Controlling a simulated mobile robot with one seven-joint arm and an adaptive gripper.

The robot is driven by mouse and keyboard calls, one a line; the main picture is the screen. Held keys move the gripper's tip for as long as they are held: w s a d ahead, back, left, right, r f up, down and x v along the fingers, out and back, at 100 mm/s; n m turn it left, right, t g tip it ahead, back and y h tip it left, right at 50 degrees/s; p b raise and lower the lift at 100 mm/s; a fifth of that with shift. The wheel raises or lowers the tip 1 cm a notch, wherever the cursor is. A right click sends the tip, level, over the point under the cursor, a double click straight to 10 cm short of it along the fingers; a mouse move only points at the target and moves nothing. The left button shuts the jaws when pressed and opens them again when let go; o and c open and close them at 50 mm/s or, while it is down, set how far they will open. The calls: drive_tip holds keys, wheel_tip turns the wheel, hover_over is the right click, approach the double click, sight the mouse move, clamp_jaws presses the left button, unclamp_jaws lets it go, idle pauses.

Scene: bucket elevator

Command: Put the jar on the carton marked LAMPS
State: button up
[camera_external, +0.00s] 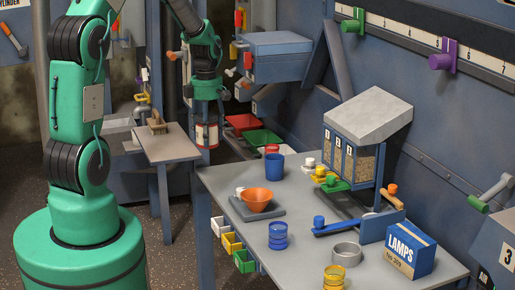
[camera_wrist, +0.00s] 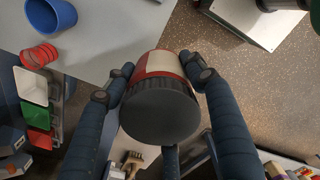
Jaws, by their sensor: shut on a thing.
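The jar (camera_wrist: 158,103) has a dark grey lid and a red and cream body. My gripper (camera_external: 207,122) is shut on the jar, with its fingers on the sides of it in the wrist view (camera_wrist: 160,88). In the external view the jar (camera_external: 207,136) hangs below my gripper, beyond the far left corner of the table. The carton marked LAMPS (camera_external: 409,252) is blue with a pale printed label and stands at the table's near right side, well away from the jar. My gripper hides part of the jar's sides.
The grey table (camera_external: 230,184) holds a blue cup (camera_external: 274,167), an orange funnel (camera_external: 257,200), blue rings (camera_external: 278,236), yellow rings (camera_external: 334,277) and a grey ring (camera_external: 346,251). A hopper with a grey lid (camera_external: 368,115) stands at the back. A blue lever (camera_external: 345,228) lies left of the carton.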

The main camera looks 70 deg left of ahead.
wheel_tip(320, 180, up, 4)
drive_tip(key=shift+r, duration=0.2)
drive_tip(key=w+d+m+p, duration=0.1)
drive_tip(key=w+d+m, duration=0.2)
drive_tip(key=w+d, duration=0.45)
drive_tip(key=w+d+m+p, duration=0.15)
drive_tip(key=w+d, duration=0.35)
drive_tip(key=d, duration=0.6)
drive_tip(key=w+d+m+p, duration=0.1)
drive_tip(key=w+d+m, duration=0.4)
drive_tip(key=d, duration=0.5)
drive_tip(key=w+d+m+p, duration=0.3)
drive_tip(key=d+m, duration=0.3)
drive_tip(key=d, duration=2.5)
drive_tip(key=shift+s+f, duration=0.1)
drive_tip(key=shift+f, duration=2.7)
hover_over(413, 234)
drive_tip(key=shift+f+b, duration=0.3)
drive_tip(key=shift+f, duration=0.45)
